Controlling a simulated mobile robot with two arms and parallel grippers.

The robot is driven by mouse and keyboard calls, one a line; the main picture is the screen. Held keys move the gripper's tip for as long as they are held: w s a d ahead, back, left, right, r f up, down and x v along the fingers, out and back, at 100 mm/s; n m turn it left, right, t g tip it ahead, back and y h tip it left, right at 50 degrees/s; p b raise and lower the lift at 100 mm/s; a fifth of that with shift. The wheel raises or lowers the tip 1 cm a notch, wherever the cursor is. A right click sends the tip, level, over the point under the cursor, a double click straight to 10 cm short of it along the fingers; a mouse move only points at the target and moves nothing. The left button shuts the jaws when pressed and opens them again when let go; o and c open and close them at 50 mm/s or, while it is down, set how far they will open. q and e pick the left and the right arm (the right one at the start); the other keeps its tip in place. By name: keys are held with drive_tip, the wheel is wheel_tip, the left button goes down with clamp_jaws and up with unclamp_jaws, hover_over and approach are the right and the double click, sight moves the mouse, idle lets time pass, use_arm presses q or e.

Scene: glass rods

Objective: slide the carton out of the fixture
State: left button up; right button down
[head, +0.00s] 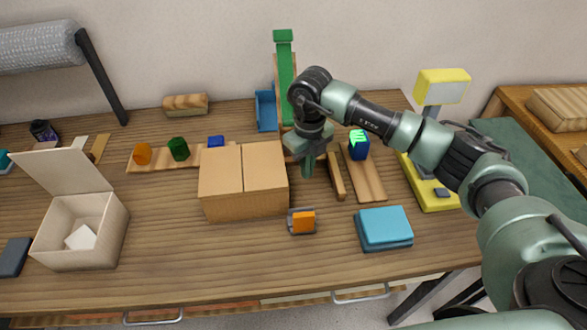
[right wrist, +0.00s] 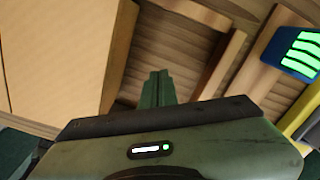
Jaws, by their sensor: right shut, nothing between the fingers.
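The carton (head: 243,180) is a closed brown cardboard box on the table. It also fills the left of the right wrist view (right wrist: 60,55). Wooden bars that look like the fixture (head: 336,177) stand just right of it; they also show in the right wrist view (right wrist: 222,62). My right gripper (head: 308,168) points down beside the carton's right side, between it and the bar. Its fingers (right wrist: 157,88) are shut and empty. I cannot tell whether they touch the carton. My left gripper is not in view.
An orange block on a grey holder (head: 302,221) and a blue stack (head: 384,228) lie in front. A blue block (head: 358,146) stands on a board at the right. A white open box (head: 83,228) is at the left. Table left of the carton's front is clear.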

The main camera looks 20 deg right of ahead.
wheel_tip(320, 180, up, 12)
drive_tip(key=p, duration=0.6)
drive_tip(key=shift+f, duration=0.15)
idle(0.5)
